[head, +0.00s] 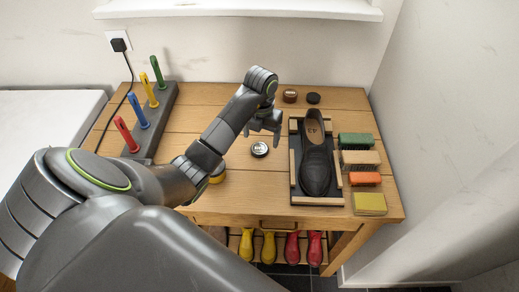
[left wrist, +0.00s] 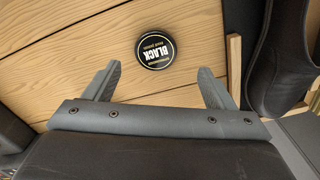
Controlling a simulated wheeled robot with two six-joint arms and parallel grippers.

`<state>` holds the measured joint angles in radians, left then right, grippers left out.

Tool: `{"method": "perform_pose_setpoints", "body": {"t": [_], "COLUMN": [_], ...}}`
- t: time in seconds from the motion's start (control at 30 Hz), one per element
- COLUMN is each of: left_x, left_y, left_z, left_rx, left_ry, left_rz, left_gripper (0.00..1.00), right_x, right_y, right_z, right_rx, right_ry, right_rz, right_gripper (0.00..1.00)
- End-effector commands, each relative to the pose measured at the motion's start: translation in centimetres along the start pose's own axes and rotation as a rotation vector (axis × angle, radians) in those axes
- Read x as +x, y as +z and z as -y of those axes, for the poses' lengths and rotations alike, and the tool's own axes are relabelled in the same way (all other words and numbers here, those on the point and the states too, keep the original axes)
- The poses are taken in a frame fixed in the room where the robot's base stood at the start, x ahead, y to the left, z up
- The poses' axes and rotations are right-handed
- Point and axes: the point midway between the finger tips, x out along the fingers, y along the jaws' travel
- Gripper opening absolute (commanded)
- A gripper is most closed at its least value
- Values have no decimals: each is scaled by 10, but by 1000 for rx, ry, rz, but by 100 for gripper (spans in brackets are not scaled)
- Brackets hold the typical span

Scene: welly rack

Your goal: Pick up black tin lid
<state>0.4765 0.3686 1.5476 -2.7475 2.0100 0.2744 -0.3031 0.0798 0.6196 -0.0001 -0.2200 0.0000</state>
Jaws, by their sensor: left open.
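A round black tin lid (head: 259,149) with a white "BLACK" label lies face up on the wooden table. In the left wrist view the lid (left wrist: 157,48) is just beyond the fingertips, roughly midway between them. I cannot tell whether a tin is under it. My left gripper (head: 262,134) is open and empty above the table, a little behind the lid in the head view. Its two fingers also show in the left wrist view (left wrist: 158,72), spread wider than the lid. My right gripper is not in view.
A black shoe (head: 315,165) sits in a wood-edged tray to the right. Beyond it are several brushes and a yellow block (head: 369,204). A reddish-brown tin (head: 290,95) and dark disc (head: 313,98) stand behind.

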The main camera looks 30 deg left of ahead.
Motion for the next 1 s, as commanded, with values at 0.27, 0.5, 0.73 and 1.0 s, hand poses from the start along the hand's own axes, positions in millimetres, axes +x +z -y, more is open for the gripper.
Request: {"method": "perform_pose_setpoints", "body": {"t": [0.27, 0.5, 0.73, 1.0], "left_x": [21, 43, 51, 50], "left_y": [2, 2, 3, 3], "left_z": [-4, -6, -6, -6], "left_rx": [-1, -2, 0, 0], "left_ry": [1, -1, 0, 0], "left_rz": [0, -5, 0, 0], "left_gripper": [78, 78, 78, 50], "right_x": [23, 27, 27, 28], "right_y": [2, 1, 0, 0], "right_z": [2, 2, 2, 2], "right_rx": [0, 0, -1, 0], "right_ry": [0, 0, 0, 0], "right_rz": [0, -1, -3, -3], "right_gripper": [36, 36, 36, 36]}}
